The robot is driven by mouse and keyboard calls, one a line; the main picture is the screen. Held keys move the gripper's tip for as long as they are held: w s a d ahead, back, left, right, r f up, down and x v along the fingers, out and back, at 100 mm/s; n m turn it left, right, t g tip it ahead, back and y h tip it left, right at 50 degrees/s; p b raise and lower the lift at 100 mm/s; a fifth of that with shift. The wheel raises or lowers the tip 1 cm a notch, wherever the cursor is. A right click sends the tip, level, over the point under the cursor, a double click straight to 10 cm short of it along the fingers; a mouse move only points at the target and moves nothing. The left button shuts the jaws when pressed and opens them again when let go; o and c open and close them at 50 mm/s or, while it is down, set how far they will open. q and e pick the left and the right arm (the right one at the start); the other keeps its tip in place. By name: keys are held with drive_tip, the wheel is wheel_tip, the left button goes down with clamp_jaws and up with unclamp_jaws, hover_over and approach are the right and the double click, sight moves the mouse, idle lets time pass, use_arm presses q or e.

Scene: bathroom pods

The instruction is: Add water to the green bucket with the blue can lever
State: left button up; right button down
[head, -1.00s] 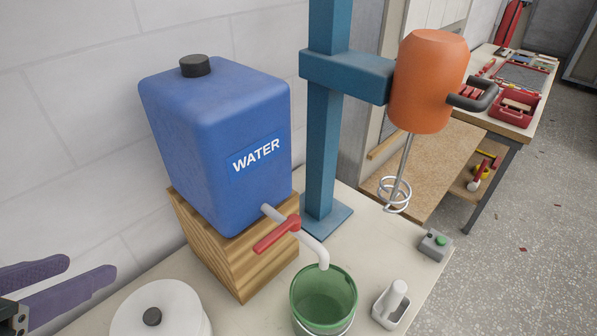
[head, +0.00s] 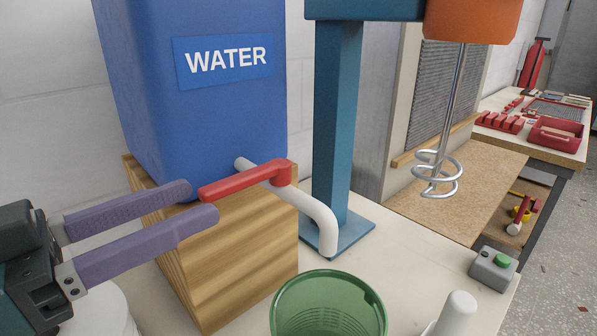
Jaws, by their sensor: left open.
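The blue water can (head: 200,120) with a white WATER label stands on a wooden block (head: 235,260). Its red lever (head: 240,180) sits on a white spout (head: 318,215), which bends downward above the green bucket (head: 328,305). The lever points left. The bucket stands on the table, its lower part cut off by the frame. My left gripper (head: 203,200) comes in from the left with two purple fingers, open and empty. Its fingertips are just left of the lever's end, with one finger higher and one lower in the picture. Contact cannot be made out. My right gripper is not in view.
A teal mixer stand (head: 338,130) with a metal whisk (head: 437,175) stands behind the bucket. A white-handled object (head: 455,315) and a grey box with a green button (head: 493,268) are at the right. A white round container (head: 95,310) is under my gripper.

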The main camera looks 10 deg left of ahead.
sight(271, 170)
use_arm(q)
drive_tip(key=p+x, duration=0.1)
drive_tip(key=x, duration=0.7)
drive_tip(key=shift+c, duration=0.3)
clamp_jaws()
idle(1.0)
